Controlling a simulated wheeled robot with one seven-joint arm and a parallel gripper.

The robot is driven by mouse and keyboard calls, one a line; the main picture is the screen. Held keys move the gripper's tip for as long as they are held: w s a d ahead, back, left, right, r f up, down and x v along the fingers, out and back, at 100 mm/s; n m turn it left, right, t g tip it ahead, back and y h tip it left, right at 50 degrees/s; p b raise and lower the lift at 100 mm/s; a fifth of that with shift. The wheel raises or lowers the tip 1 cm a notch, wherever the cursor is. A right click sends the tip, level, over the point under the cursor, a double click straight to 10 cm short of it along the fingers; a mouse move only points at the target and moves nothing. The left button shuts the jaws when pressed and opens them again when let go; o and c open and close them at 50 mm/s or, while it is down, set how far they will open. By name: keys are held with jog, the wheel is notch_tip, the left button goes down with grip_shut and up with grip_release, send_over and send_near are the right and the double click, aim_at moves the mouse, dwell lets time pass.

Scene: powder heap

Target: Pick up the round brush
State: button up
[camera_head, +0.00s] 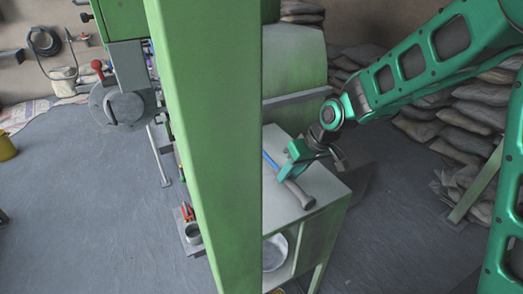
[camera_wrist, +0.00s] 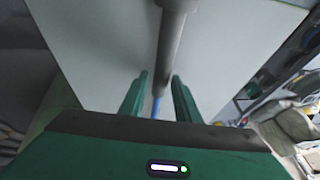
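The round brush (camera_head: 294,190) lies on a light grey cabinet top (camera_head: 328,181) in the head view. It has a dark grey rod-like body with a wider end toward the front, and a thin blue part at its back. My green gripper (camera_head: 285,171) is over the brush near its middle. In the wrist view the brush (camera_wrist: 170,45) runs down between the two fingers of my gripper (camera_wrist: 160,76), with a gap visible on either side. The fingers are apart. I cannot tell how far above the brush they are.
A green post (camera_head: 207,140) stands left of the cabinet. A pale bowl (camera_head: 274,252) sits on the shelf under the top. Several stacked sacks (camera_head: 470,125) lie at the back right. A machine with a round grey part (camera_head: 122,104) stands left. The floor at left is mostly clear.

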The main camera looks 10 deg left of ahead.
jog(key=shift+w+a+f, duration=0.1)
jog(key=shift+a+f, duration=0.05)
jog(key=shift+f, duration=0.25)
grip_shut()
jog(key=shift+r, duration=0.1)
